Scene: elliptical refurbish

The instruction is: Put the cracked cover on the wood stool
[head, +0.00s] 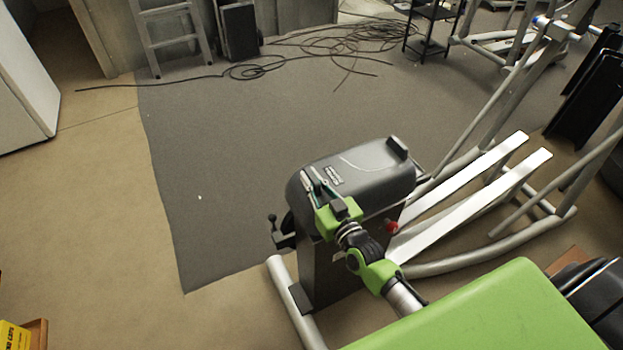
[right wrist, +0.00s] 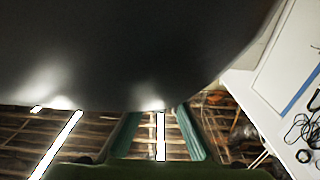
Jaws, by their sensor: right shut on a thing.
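The cracked cover (head: 362,170) is a dark grey rounded shell with a pale curved crack line on top. It sits at the top of the elliptical's dark housing (head: 335,275) in the head view; I cannot tell whether it is lifted clear of it. My right gripper (head: 317,182) is at the cover's near left edge, its fingers shut on it. In the right wrist view the dark cover (right wrist: 130,50) fills the upper part, above my two teal fingers (right wrist: 160,112). I cannot make out a wood stool in either view. My left gripper is not in view.
The elliptical's pale pedal rails (head: 465,185) run to the right of the housing. A grey mat (head: 225,170) lies clear to the left. Black cables (head: 330,45) lie at the back near a ladder (head: 175,35). A yellow box (head: 14,337) is at bottom left.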

